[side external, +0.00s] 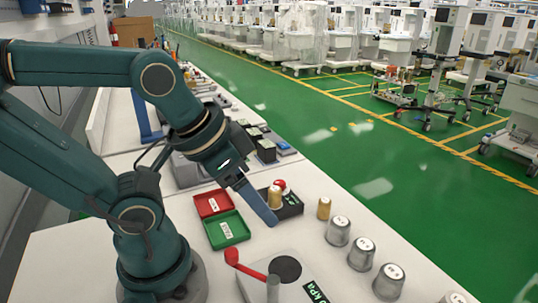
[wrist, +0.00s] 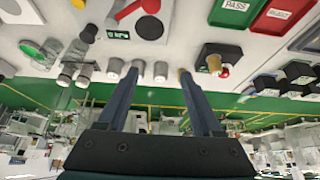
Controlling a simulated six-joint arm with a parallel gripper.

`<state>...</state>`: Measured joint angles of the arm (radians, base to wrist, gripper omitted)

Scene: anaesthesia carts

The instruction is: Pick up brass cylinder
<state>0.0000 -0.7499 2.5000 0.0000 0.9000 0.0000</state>
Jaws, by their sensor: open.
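A small brass cylinder (side external: 324,208) stands upright on the white bench, right of a black tray. In the side view a blue finger (side external: 258,204) hangs in front of the black tray, left of the standing brass cylinder.
Several silver cylinders (side external: 338,231) stand in a row along the bench's right edge. A green tray (side external: 227,230) and a red tray (side external: 213,203) lie left of the black tray. A gauge device with a red lever (side external: 245,263) is at the front. Dark boxes (side external: 265,150) stand farther back.

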